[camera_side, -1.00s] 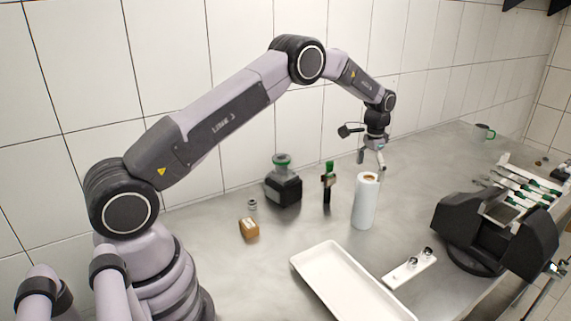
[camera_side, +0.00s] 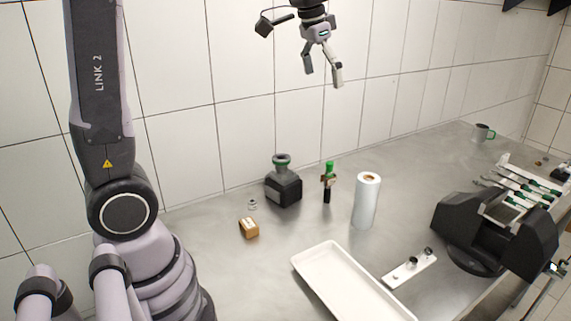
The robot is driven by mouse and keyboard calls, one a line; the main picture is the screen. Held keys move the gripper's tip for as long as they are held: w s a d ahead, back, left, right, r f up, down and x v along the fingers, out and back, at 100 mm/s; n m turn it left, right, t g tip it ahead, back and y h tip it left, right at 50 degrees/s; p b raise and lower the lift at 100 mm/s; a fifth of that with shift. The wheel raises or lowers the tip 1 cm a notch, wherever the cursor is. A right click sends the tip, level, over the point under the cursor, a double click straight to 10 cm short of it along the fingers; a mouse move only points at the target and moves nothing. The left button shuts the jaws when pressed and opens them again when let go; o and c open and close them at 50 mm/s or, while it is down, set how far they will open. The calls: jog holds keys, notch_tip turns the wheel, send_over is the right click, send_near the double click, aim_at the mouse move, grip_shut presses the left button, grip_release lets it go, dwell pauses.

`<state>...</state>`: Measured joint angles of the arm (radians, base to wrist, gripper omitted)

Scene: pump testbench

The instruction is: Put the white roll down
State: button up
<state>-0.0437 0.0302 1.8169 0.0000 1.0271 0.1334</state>
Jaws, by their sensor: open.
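The white roll (camera_side: 366,202) stands upright on the metal table, with a brown core showing at its top. My gripper (camera_side: 322,78) is open and empty. It hangs high above the table, up and to the left of the roll in the picture, well apart from it.
A green-capped bottle (camera_side: 327,182) and a black device (camera_side: 283,187) stand left of the roll. A white tray (camera_side: 318,262), a white plate with small parts (camera_side: 398,273) and a black machine (camera_side: 463,228) are in front and right.

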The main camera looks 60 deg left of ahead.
jog(key=s+f+t, duration=0.1)
jog(key=s, duration=1)
jog(key=s+d+f+n+t, duration=0.1)
jog(key=s+f, duration=0.1)
jog(key=s, duration=0.9)
jog(key=shift+d+t, duration=0.3)
